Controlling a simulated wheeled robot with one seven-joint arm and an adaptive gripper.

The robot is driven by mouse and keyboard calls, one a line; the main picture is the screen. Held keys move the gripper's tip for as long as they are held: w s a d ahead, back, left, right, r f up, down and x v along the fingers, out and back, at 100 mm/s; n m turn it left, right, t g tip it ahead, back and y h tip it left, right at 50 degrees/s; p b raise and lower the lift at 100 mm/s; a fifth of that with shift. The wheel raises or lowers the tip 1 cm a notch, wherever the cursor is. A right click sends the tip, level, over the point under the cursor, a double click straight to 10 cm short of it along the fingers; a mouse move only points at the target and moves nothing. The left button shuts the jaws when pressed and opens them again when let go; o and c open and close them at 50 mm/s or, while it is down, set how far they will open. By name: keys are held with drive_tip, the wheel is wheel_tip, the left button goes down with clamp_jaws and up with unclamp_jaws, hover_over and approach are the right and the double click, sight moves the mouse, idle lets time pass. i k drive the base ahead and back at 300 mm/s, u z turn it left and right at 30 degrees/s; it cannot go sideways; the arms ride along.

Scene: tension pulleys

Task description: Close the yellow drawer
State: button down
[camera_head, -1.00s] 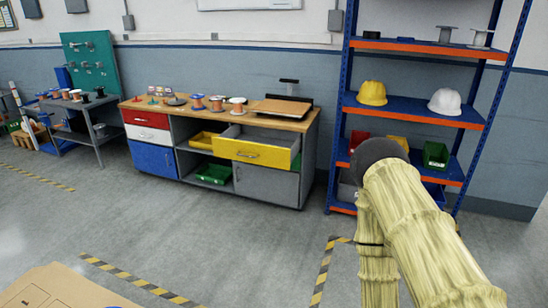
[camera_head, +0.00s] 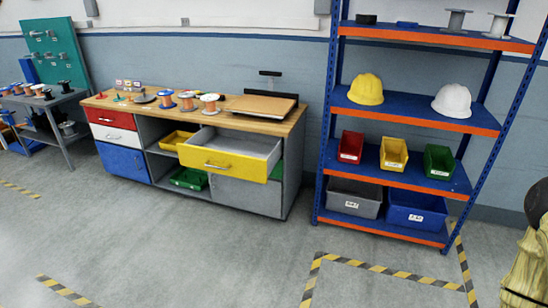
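The yellow drawer (camera_head: 222,163) is in the right part of a grey workbench with a wooden top (camera_head: 210,116). It is pulled out, and its grey inside shows as empty. Its front carries a light bar handle (camera_head: 217,166). My arm shows only in part at the lower right edge, well apart from the drawer. My gripper cannot be made out in this view.
Red, white and blue fronts (camera_head: 123,160) are at the bench's left. Spools and a flat wooden-topped device (camera_head: 262,106) stand on top. A blue and orange shelf rack (camera_head: 400,180) with helmets and bins stands to the right. The floor (camera_head: 200,250) before the bench is clear.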

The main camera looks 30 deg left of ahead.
sight(234, 148)
drive_tip(key=u, duration=0.25)
drive_tip(key=i, duration=0.95)
drive_tip(key=u, duration=1.15)
drive_tip(key=i, duration=0.55)
drive_tip(key=u, duration=0.6)
